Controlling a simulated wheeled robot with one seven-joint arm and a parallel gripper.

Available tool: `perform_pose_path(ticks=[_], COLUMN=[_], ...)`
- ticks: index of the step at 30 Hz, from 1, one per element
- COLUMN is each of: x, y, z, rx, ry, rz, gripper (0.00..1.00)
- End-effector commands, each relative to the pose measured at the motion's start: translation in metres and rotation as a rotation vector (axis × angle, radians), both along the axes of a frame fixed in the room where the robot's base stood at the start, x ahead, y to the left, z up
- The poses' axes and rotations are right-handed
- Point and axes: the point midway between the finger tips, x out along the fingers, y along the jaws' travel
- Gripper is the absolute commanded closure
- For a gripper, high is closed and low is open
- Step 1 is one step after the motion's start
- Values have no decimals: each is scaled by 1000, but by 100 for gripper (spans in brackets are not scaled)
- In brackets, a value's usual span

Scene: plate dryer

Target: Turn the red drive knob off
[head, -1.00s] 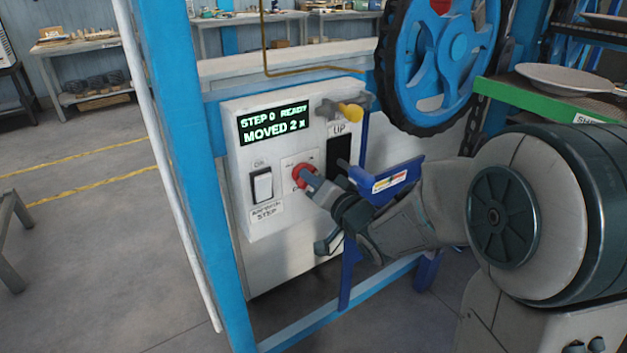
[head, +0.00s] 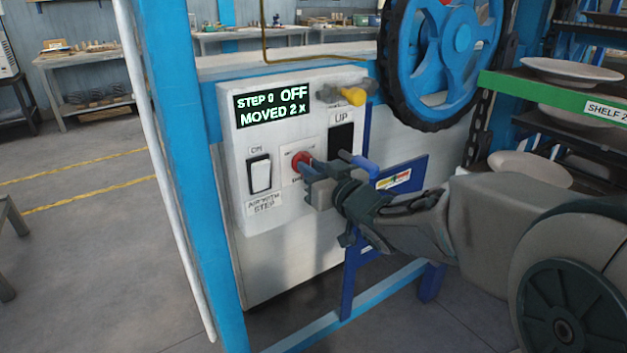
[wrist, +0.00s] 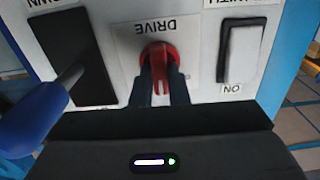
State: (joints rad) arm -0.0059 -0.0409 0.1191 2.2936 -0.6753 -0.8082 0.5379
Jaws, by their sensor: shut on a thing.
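The red drive knob (head: 300,160) is on the front of the white control box, between the white rocker switch and the black lever slot. My gripper (head: 312,170) is at the knob, its fingers shut on it. In the wrist view the red knob (wrist: 160,63) sits under the DRIVE label, its grip between the two dark fingertips (wrist: 160,88). The box's display (head: 272,107) reads "STEP 0 OFF" and "MOVED 2 x".
The white rocker switch (head: 260,174) is left of the knob. A lever with a blue handle (head: 358,163) juts out close to my gripper's right. A blue wheel (head: 440,60) and plate shelves (head: 560,92) are to the right.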

Motion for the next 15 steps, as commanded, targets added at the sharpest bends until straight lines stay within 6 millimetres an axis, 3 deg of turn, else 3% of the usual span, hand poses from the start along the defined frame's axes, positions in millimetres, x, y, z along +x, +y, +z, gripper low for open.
perform_pose_path(ticks=[15], x=[-1], y=[1], z=[-4], rx=[-402], ry=[-271], rz=[0], gripper=[100])
